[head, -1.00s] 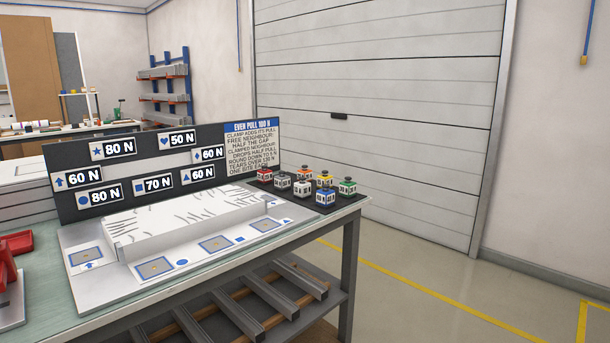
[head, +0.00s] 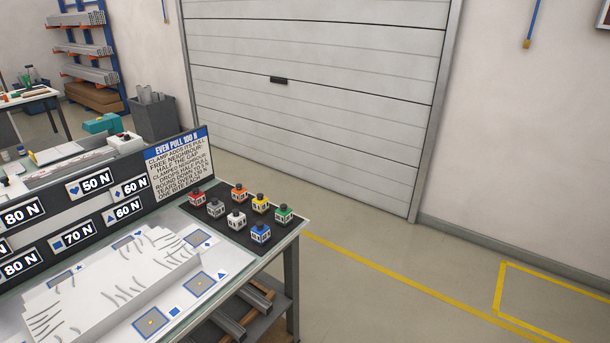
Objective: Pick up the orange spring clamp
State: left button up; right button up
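The orange spring clamp (head: 239,191) stands in the back row of a dark mat at the right end of the workbench. Grey, white, blue (head: 260,232) and green (head: 283,213) ones stand close by, all upright and apart. Neither of my grippers is in view.
The dark mat (head: 277,243) lies by the bench's right edge. A black board (head: 40,236) with force labels and a rule sign (head: 178,160) stands behind. Open floor lies right.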

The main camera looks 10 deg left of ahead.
aim_at(239, 196)
jog(key=i+l+z, duration=0.4)
jog(key=i, duration=0.9)
jog(key=i+j+z, duration=0.1)
jog(key=i+z, duration=0.3)
jog(key=i, duration=0.95)
jog(key=i+u, duration=0.3)
jog(key=i, duration=0.15)
jog(key=i+u, duration=0.3)
jog(key=i, duration=0.15)
jog(key=i+l+u, duration=0.3)
jog(key=i, duration=0.15)
jog(key=i+j+u, duration=0.1)
jog(key=u, duration=0.3)
jog(key=i+u, duration=0.2)
jog(key=u, duration=0.25)
jog(key=i+u, duration=0.15)
jog(key=u, duration=0.25)
jog(key=i+u, duration=0.15)
jog(key=u, duration=0.3)
jog(key=i+l+u, duration=0.1)
jog(key=u, duration=0.3)
jog(key=i+l+u, duration=0.15)
jog(key=u, duration=0.3)
